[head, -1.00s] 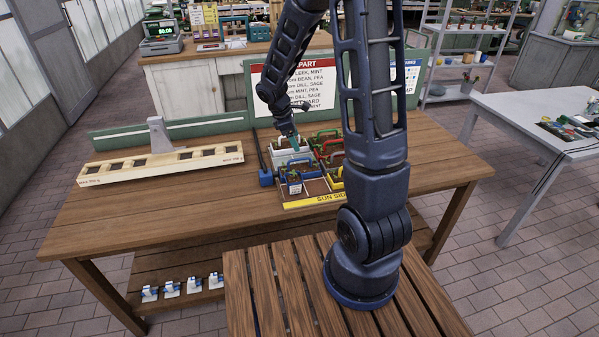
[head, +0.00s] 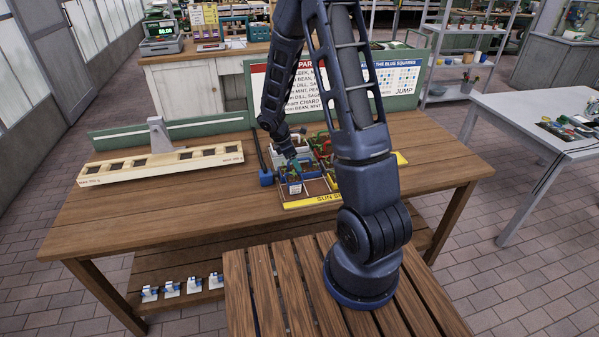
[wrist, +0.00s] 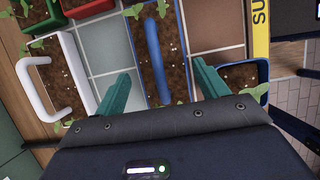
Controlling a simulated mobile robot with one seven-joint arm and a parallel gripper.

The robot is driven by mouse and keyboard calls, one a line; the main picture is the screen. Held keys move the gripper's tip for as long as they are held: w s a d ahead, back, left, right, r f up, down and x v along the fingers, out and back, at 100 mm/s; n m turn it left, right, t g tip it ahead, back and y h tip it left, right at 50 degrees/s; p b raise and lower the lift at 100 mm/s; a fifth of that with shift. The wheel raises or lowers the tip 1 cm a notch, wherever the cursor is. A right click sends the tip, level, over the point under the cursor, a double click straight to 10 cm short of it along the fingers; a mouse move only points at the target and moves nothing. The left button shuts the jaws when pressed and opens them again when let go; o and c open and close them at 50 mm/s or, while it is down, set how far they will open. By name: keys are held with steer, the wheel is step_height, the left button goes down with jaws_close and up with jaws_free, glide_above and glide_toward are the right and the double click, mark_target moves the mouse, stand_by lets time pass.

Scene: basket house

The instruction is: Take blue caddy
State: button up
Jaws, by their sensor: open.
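The blue caddy shows in the middle of the wrist view, a soil-filled box with a blue rim and a raised blue bar handle (wrist: 153,50). Small seedlings stand at its ends. My gripper (wrist: 166,84) is open and empty, its green fingers on either side of the caddy, the handle between them but not gripped. I cannot tell how far above the handle the fingertips are. In the head view my gripper (head: 294,164) is low over the left part of the planting tray, and my arm hides part of that tray.
A white-handled caddy (wrist: 35,88) lies to the left in the wrist view, with green and red ones beyond. A smaller blue-rimmed box (wrist: 255,72) is close by the right finger. A wooden rack (head: 165,164) stands left on the table; a sign board (head: 395,80) stands behind.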

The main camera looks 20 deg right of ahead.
steer(key=shift+x, duration=2.35)
steer(key=shift+a, duration=0.2)
steer(key=c, duration=0.8)
steer(key=shift+r, duration=0.1)
